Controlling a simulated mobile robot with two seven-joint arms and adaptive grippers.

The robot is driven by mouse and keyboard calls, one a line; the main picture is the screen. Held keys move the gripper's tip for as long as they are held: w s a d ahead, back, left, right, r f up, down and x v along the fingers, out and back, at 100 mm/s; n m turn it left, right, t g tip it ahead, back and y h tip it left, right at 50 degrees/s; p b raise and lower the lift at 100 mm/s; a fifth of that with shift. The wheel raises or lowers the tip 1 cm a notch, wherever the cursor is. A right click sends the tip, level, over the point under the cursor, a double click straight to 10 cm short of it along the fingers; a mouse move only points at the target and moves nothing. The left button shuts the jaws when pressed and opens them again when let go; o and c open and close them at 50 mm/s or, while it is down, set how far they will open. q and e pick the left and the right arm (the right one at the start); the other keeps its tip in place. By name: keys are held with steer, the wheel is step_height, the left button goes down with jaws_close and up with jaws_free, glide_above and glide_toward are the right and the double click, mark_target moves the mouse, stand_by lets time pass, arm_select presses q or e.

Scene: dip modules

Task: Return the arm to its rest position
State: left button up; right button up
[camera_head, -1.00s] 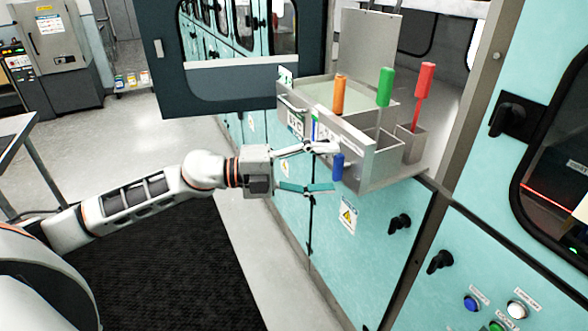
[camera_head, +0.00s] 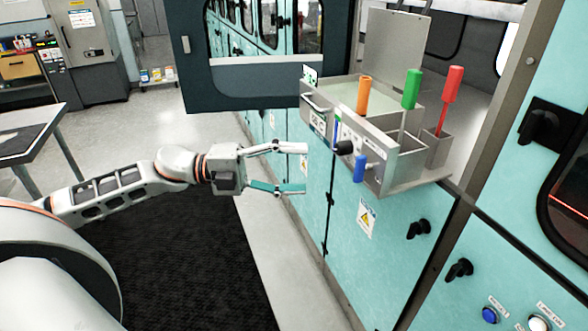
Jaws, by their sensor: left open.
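My left arm (camera_head: 120,187) reaches in from the left over the dark floor mat. My left gripper (camera_head: 305,169) is open and empty, its two fingers pointing right. It is apart from the dip station and left of the blue handle (camera_head: 359,168) and the black knob (camera_head: 344,147) on the station's front. My right gripper is not in view.
The metal dip station (camera_head: 393,187) holds orange (camera_head: 364,95), green (camera_head: 411,90) and red (camera_head: 451,97) handled tools. Teal cabinets (camera_head: 330,215) run below it. An open dark door (camera_head: 257,88) stands behind. A table (camera_head: 40,135) is at left. The black mat (camera_head: 180,270) is clear.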

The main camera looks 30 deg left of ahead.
arm_select(q)
steer(key=shift+f, duration=0.1)
stand_by(0.4)
step_height(320, 180, down, 25)
steer(key=s+a+n+t+y, duration=0.1)
steer(key=n+t+y, duration=0.75)
steer(key=n, duration=0.95)
steer(key=s+d+f+n+g+y, duration=0.2)
steer(key=s+d+f+n+g, duration=0.1)
steer(key=s+f, duration=0.5)
steer(key=s+d+f+n+g+y, duration=0.3)
steer(key=s+f, duration=0.4)
steer(key=f, duration=0.4)
steer(key=shift+s+d+f+n+g, duration=0.2)
steer(key=shift+s+f+n+g, duration=0.25)
steer(key=shift+n, duration=0.65)
steer(key=shift+w+r, duration=0.15)
